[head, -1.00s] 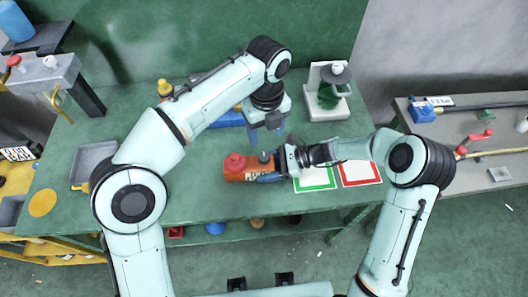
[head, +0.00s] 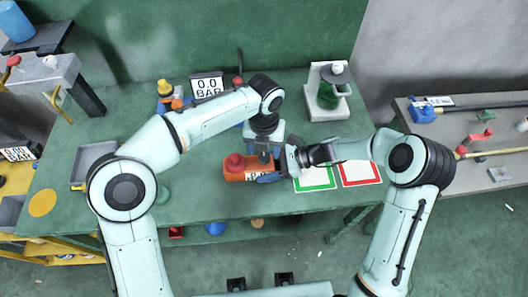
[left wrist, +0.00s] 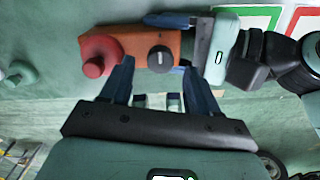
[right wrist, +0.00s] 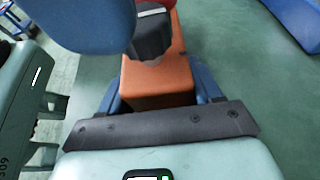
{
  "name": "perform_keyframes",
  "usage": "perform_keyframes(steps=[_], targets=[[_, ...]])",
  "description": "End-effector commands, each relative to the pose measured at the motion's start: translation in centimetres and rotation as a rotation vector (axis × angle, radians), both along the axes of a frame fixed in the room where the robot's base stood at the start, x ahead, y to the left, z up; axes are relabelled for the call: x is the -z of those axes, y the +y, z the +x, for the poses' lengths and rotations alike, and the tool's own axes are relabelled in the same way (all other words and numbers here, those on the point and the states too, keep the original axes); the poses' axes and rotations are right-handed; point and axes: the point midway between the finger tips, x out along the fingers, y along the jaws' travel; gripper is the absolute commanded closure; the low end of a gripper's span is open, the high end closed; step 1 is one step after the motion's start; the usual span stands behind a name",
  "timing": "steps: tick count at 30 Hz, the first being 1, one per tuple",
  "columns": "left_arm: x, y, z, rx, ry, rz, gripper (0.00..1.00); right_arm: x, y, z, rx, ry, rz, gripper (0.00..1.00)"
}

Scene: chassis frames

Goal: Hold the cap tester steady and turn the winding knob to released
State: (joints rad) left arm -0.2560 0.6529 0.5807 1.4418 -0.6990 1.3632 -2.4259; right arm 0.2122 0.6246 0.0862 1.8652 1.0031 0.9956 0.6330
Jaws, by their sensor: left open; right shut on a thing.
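The cap tester (head: 236,174) is an orange box with a red round button (head: 234,161) on top and a small display on its front, lying on the green bench. Its dark winding knob (left wrist: 160,58) has a white pointer line and shows in the left wrist view; my left gripper hides it in the head view. My right gripper (head: 275,166) is shut on the tester's right end, with its fingers along the box's two long sides. My left gripper (left wrist: 160,70) is open above the tester, its fingers on either side of the knob; contact cannot be told.
A green and red framed pair of mats (head: 316,181) lies right of the tester. A green device on a white base (head: 328,112) stands at the back right. A grey tray (head: 92,160) lies at left.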

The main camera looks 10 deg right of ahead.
Motion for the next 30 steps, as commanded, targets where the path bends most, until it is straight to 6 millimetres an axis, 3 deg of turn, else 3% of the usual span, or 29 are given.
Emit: perform_keyframes(steps=[6,16,17,21,22,30], targets=[[2.4,0.0,0.0,-0.002,0.000,0.001,0.39,-0.1,0.0,0.0,0.000,-0.001,0.001,0.80],[2.8,0.0,0.0,-0.002,-0.001,0.000,0.39,-0.1,0.0,0.0,0.000,-0.001,0.001,0.80],[2.7,0.0,0.0,-0.002,-0.001,0.000,0.42,-0.1,0.0,0.0,0.000,-0.001,0.001,0.80],[2.7,0.0,0.0,-0.002,-0.001,0.000,0.88,-0.1,0.0,0.0,0.000,-0.001,0.001,0.80],[2.7,0.0,0.0,-0.002,-0.001,0.000,0.95,-0.1,0.0,0.0,0.000,-0.001,0.001,0.80],[2.7,0.0,0.0,-0.018,-0.001,0.001,0.96,-0.1,0.0,0.0,0.000,-0.001,0.001,0.80]])
